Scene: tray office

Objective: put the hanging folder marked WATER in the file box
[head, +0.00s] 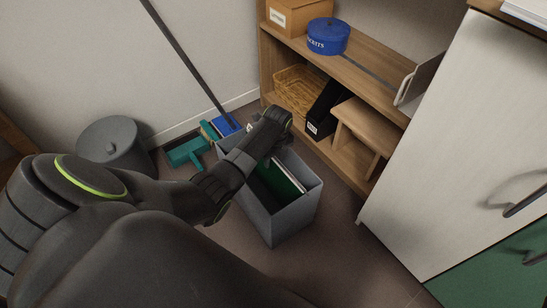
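A grey open-topped file box (293,218) stands on the floor near the middle of the head view. Inside it are a dark green folder (268,186) and a pale upright edge beside it. I cannot read the word WATER on anything in view. My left gripper (276,122) is over the far end of the box, and its forearm crosses above the box's left side. The hand is seen from behind, so its fingertips and anything between them are hidden. A small white patch shows just left of the hand; I cannot tell what it is. My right gripper is not in view.
A wooden shelf unit (377,92) stands behind, holding a basket (297,88), black file holder (324,112) and blue tin (328,38). A grey bin (112,143), teal dustpan (187,152) and blue-headed broom (227,124) are left. A white cabinet (450,130) bounds the right.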

